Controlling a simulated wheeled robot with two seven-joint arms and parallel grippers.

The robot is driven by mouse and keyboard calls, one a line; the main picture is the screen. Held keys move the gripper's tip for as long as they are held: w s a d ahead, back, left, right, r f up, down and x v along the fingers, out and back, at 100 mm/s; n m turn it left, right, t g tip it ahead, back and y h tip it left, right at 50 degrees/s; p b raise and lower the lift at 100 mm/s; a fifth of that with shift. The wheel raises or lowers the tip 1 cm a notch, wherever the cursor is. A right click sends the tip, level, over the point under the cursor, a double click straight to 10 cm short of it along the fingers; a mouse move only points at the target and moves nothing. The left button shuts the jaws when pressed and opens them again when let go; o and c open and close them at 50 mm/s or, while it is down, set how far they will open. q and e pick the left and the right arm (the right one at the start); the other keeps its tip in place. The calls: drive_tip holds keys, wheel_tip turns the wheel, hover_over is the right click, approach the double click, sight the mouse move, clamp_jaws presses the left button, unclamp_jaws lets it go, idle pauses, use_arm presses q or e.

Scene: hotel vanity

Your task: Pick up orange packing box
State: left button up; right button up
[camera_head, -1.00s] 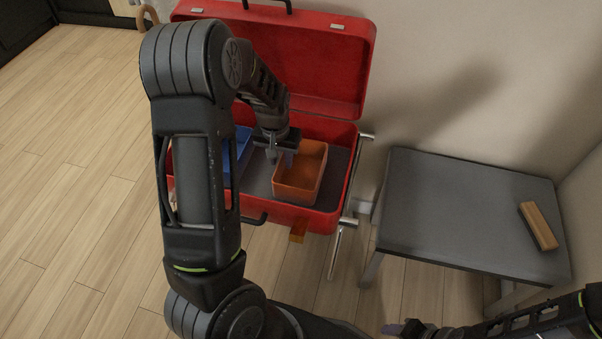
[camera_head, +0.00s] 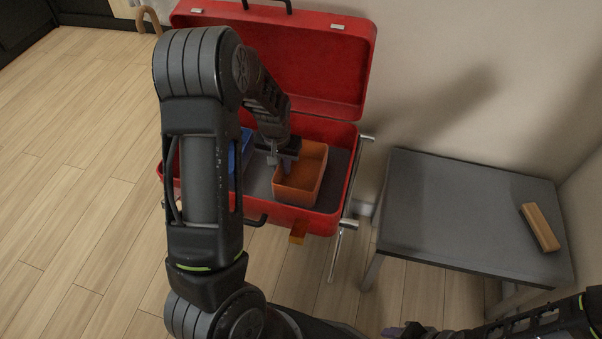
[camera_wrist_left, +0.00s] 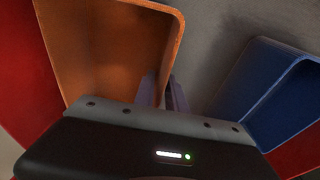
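The orange packing box (camera_head: 312,172) is an open-topped tray in the right half of the red case (camera_head: 325,222). My left gripper (camera_head: 281,161) reaches down to the box's left wall. In the left wrist view, the fingers (camera_wrist_left: 164,92) stand close together on both sides of the orange wall (camera_wrist_left: 110,45), one inside the box and one outside, and look shut on it. The box still appears to sit low in the case. My right gripper (camera_head: 402,329) shows only partly at the bottom edge; its opening is unclear.
A blue box (camera_head: 246,148) lies left of the orange one, partly behind my left arm; it also shows in the left wrist view (camera_wrist_left: 270,90). The case lid (camera_head: 300,65) stands open behind. A grey table (camera_head: 450,205) at right holds a wooden-backed block (camera_head: 539,227).

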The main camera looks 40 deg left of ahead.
use_arm(q)
clamp_jaws()
idle(0.9)
idle(0.4)
wheel_tip(320, 180, up, 10)
drive_tip(key=shift+p, duration=1.15)
